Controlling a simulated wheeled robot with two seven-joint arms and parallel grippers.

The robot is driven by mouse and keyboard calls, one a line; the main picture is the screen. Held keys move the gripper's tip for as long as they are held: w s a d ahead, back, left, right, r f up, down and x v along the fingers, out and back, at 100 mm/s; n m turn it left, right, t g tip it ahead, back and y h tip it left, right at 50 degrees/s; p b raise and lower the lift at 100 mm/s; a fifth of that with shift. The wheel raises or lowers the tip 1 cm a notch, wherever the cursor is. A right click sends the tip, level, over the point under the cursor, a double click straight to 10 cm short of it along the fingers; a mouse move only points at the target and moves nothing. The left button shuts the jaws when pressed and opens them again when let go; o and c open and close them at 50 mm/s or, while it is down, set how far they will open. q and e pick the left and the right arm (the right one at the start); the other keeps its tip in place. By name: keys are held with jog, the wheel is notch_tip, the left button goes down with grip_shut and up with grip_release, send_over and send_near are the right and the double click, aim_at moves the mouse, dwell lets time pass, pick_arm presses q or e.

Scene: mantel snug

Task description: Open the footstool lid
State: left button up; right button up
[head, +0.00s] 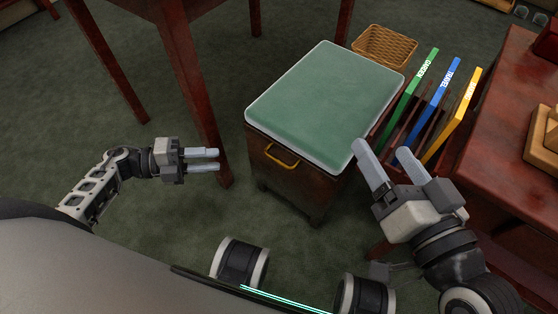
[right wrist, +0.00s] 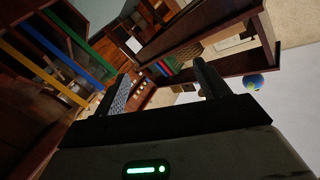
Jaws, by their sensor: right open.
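The footstool (head: 296,178) is a dark wooden box on short legs, in the middle of the head view. Its padded green lid (head: 325,100) with a white edge lies flat and shut on top. A yellow handle (head: 282,157) is on its front face. My right gripper (head: 400,162) is open and empty, to the right of the footstool's near right corner. My left gripper (head: 218,160) is left of the footstool, apart from it, its two fingers a little apart with nothing between them. In the right wrist view, my right gripper's fingers (right wrist: 160,88) are spread; I cannot make out the footstool there.
A rack holding a green magazine (head: 411,92), a blue magazine (head: 432,105) and a yellow magazine (head: 456,113) stands just right of the footstool. A wicker basket (head: 384,46) is behind. A reddish wooden table (head: 500,130) stands at right, another at upper left.

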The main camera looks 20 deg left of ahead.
pick_arm(q)
send_near(272, 159)
jog(key=d, duration=0.1)
jog(key=shift+g, duration=0.3)
jog(key=b+x, duration=0.1)
jog(key=x, duration=0.4)
jog(key=b+x, duration=0.1)
jog(key=x, duration=0.2)
jog(key=shift+w+f+b, duration=0.1)
jog(key=shift+w+b, duration=0.25)
jog(key=shift+w, duration=0.05)
jog(key=shift+x, duration=0.75)
pick_arm(e)
jog(key=shift+w+d+r+n+t+y, duration=0.1)
jog(key=shift+w+r+n+t+y, duration=0.1)
jog(key=shift+w+r+n+t, duration=0.35)
jog(key=shift+w+d+r+n+t+y, duration=0.15)
jog(key=shift+r+n+t+y, duration=0.1)
jog(key=shift+r+t, duration=0.5)
jog(key=shift+w+d+r+n+t+y, duration=0.15)
jog(key=shift+w+r+n+t, duration=0.25)
jog(key=shift+r, duration=0.5)
pick_arm(q)
jog(key=shift+c, duration=0.2)
grip_shut()
